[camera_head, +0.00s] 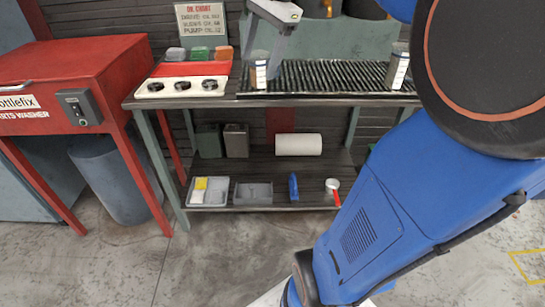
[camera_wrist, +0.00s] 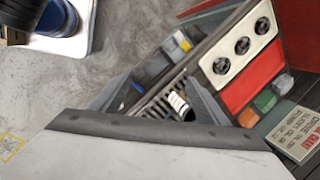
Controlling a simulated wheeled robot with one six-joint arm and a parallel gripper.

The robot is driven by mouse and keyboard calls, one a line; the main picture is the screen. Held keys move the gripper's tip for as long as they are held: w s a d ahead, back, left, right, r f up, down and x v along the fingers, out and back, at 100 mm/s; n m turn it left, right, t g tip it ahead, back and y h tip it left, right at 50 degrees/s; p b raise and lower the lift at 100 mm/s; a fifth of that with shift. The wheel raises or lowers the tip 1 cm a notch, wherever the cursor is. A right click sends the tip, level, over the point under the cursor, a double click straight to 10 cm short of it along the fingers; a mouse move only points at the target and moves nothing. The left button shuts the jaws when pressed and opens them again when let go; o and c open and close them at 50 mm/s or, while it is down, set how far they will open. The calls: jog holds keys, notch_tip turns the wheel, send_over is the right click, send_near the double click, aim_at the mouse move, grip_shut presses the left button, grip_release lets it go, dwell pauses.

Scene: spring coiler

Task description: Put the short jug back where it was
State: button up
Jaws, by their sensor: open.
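The short jug (camera_head: 259,74), light with a printed label, stands upright at the left end of the ribbed black drain rack (camera_head: 325,77) on the bench. It also shows in the wrist view (camera_wrist: 180,105), dark-topped with a white label. My gripper (camera_head: 260,62) comes down from above, with its grey fingers apart near the jug's upper part. In the wrist view my gripper's fingers (camera_wrist: 160,85) are spread, with the jug seen between them toward the right finger. I cannot tell whether either finger touches it. A taller labelled jug (camera_head: 397,66) stands at the rack's right end.
A white tray with three round holes (camera_head: 182,87) lies left of the rack, with coloured blocks (camera_head: 199,54) and a chart sign (camera_head: 201,20) behind. A red parts washer (camera_head: 70,75) stands at left. The lower shelf (camera_head: 255,165) holds cans, trays and a white roll (camera_head: 298,144).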

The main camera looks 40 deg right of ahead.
jog(key=s+a+f+n+t+h, duration=0.1)
jog(key=s+a+f+n, duration=0.3)
jog(key=s+f+n, duration=0.4)
jog(key=s+a+f+n+t+h, duration=0.1)
jog(key=s+a+f+n, duration=0.4)
jog(key=s+f+n, duration=0.3)
jog(key=shift+s+f, duration=1.35)
jog(key=shift+f, duration=0.85)
jog(key=shift+a, duration=0.1)
